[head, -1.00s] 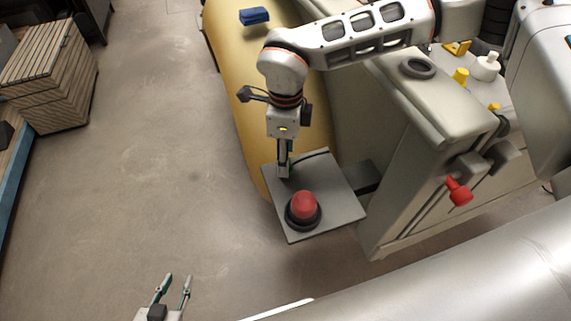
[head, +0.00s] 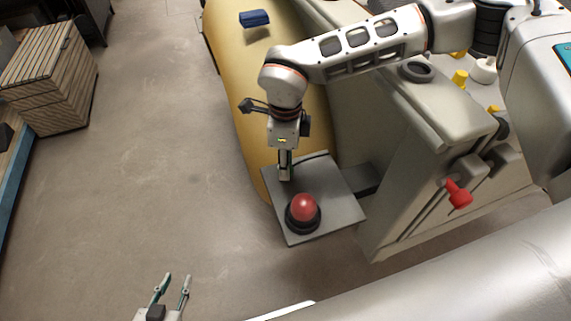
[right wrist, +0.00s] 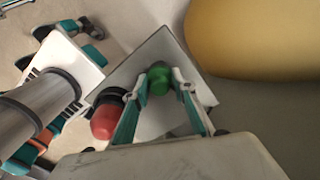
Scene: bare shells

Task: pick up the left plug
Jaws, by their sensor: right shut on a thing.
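A grey square plate (head: 335,205) stands out from the side of a beige housing. A red dome on a black round base (head: 303,207) sits on it; it also shows in the right wrist view (right wrist: 107,118). My right gripper (head: 284,177) points down over the plate's far left part, behind the red dome. In the right wrist view its fingers (right wrist: 160,84) are shut on a green plug (right wrist: 159,77) over the plate. In the head view the fingers hide this plug. My left gripper (head: 174,282) is open and empty, low at the left over the floor.
The beige housing (head: 420,150) has a black ring (head: 416,71) on top and a red knob (head: 459,195) on its side. A yellow rounded body (head: 240,95) with a blue block (head: 254,18) stands behind. A wooden crate (head: 50,80) stands far left. The floor between is clear.

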